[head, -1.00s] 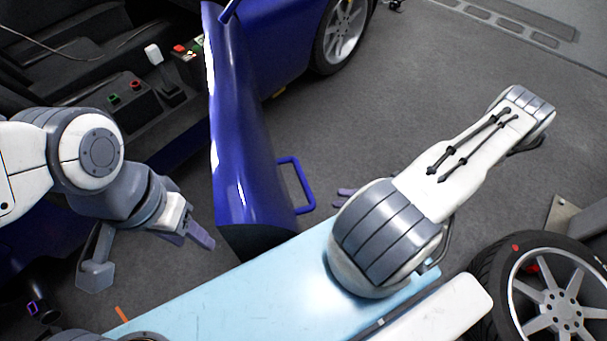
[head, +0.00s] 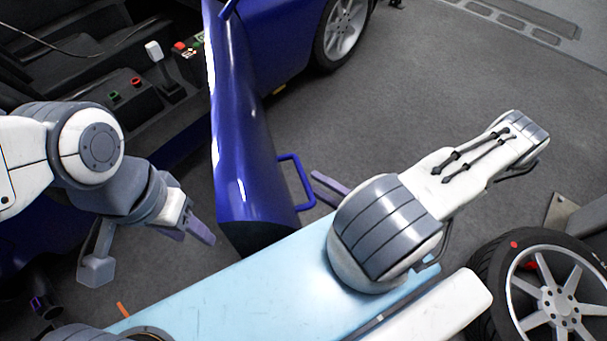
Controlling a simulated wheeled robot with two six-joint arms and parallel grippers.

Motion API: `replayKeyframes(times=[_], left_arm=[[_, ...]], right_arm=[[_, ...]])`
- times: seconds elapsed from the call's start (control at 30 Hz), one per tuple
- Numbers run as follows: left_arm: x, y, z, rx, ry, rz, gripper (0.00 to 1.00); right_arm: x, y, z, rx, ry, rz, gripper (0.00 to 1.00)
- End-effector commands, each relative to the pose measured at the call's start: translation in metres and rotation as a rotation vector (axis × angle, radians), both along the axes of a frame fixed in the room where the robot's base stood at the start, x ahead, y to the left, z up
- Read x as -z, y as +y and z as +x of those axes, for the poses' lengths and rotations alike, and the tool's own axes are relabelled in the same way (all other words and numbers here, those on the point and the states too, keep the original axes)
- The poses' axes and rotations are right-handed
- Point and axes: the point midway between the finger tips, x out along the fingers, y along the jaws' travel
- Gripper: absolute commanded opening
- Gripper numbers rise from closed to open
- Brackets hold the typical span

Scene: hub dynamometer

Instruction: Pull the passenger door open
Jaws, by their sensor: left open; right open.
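The blue passenger door (head: 243,150) stands out from the car body, with the cabin showing to its left. Its blue loop handle (head: 298,182) sticks out on the door's right face. My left gripper (head: 195,228) is open and empty on the cabin side, left of the door's lower end. I cannot tell whether it touches the door.
The blue car body (head: 275,45) with its wheel (head: 342,32) is at the top. A loose wheel (head: 555,295) stands at the lower right near a grey metal stand (head: 580,220). Grey floor right of the door is clear. The cabin holds a console with a lever (head: 155,52).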

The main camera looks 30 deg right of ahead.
Motion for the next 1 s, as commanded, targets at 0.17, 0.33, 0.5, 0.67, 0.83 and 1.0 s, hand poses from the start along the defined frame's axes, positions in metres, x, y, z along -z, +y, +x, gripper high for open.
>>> replayKeyframes(times=[0.17,0.33,0.5,0.67,0.83,1.0], left_arm=[[0.002,0.000,0.000,0.000,0.000,0.000,0.50],[0.003,0.000,0.000,0.000,0.000,0.000,0.50],[0.004,0.000,0.000,0.000,0.000,0.000,0.50],[0.004,0.000,0.000,0.000,0.000,0.000,0.50],[0.004,0.000,0.000,0.000,0.000,0.000,0.50],[0.004,0.000,0.000,0.000,0.000,0.000,0.50]], right_arm=[[-0.003,0.012,0.017,-0.008,0.002,0.001,0.50],[-0.006,0.018,0.029,-0.004,0.001,0.001,0.50],[-0.007,0.021,0.035,-0.001,0.001,-0.001,0.50],[-0.007,0.021,0.037,0.001,0.000,-0.002,0.50],[-0.007,0.021,0.037,0.001,0.000,-0.002,0.50],[-0.007,0.021,0.036,0.001,0.001,-0.001,0.00]])
